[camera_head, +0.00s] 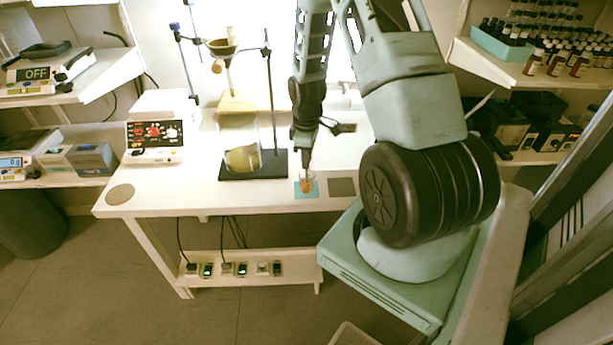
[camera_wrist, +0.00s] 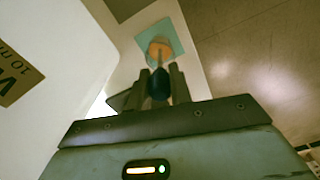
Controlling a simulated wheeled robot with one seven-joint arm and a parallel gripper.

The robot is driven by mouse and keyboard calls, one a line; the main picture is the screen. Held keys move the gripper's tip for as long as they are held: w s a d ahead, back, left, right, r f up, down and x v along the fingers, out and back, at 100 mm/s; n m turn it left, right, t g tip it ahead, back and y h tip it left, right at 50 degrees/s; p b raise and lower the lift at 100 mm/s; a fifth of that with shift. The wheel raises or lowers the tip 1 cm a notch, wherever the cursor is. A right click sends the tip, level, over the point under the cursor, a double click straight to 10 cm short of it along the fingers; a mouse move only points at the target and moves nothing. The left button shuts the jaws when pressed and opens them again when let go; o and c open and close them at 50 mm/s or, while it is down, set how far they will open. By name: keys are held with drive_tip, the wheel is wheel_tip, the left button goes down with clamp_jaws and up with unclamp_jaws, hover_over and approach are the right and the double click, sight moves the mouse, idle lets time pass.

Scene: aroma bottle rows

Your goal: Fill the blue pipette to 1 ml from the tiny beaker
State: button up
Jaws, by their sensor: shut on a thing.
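My gripper (camera_head: 306,150) points straight down over the front part of the white table. In the wrist view my gripper (camera_wrist: 160,85) is shut on the blue pipette (camera_wrist: 160,88), whose dark blue bulb shows between the fingers. The pipette's tip points down to the tiny beaker (camera_head: 307,186), which holds orange liquid and stands on a teal mat (camera_head: 298,193). In the wrist view the tiny beaker (camera_wrist: 160,47) lies beyond the pipette's stem. The tip seems to be in or just above the beaker; I cannot tell which. The fill level is not readable.
The white table (camera_head: 250,203) also bears a stand with glassware (camera_head: 240,140) to the left, a device with red digits (camera_head: 155,137), and a round coaster (camera_head: 120,194). A grey square mat (camera_head: 342,187) lies right of the beaker. The table's front edge is close by.

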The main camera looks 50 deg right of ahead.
drive_tip(key=shift+r+p, duration=3.05)
drive_tip(key=shift+r, duration=0.6)
